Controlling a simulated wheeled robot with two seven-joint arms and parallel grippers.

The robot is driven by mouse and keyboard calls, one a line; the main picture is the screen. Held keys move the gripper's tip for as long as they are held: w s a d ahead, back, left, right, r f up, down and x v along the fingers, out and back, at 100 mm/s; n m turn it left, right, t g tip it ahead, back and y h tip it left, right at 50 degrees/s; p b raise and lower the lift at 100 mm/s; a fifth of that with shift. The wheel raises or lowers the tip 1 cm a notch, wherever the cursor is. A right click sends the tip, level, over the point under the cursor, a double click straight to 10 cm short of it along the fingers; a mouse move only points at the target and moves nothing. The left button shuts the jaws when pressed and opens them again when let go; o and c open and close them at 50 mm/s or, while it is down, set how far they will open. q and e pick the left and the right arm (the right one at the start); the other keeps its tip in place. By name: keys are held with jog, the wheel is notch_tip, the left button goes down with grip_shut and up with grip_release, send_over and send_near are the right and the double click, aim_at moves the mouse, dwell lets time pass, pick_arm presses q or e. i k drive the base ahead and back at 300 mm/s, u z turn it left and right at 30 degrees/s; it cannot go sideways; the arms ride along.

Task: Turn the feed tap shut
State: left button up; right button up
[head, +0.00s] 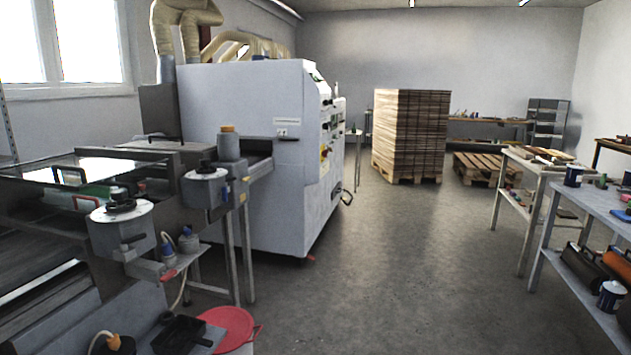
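The lacquer coating machine (165,150) stands at the left, with a conveyor (40,265) at its near end. A small red part (168,275) sits on the machine's near side, below a round grey housing (122,228); it may be the feed tap's handle, but it is too small to be sure. Whether it stands open or shut I cannot tell. A pale hose (180,295) hangs close beside it. Neither of my grippers is in view.
A bucket with a red lid (228,322) and a black tray (178,334) stand below the machine at the bottom. The large white cabinet (245,100) rises behind. A workbench (580,200) with cans and rollers lines the right. The grey floor (400,270) between is clear.

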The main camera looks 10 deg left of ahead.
aim_at(223, 193)
jog(key=z, duration=0.3)
jog(key=i, duration=1.55)
jog(key=u, duration=0.5)
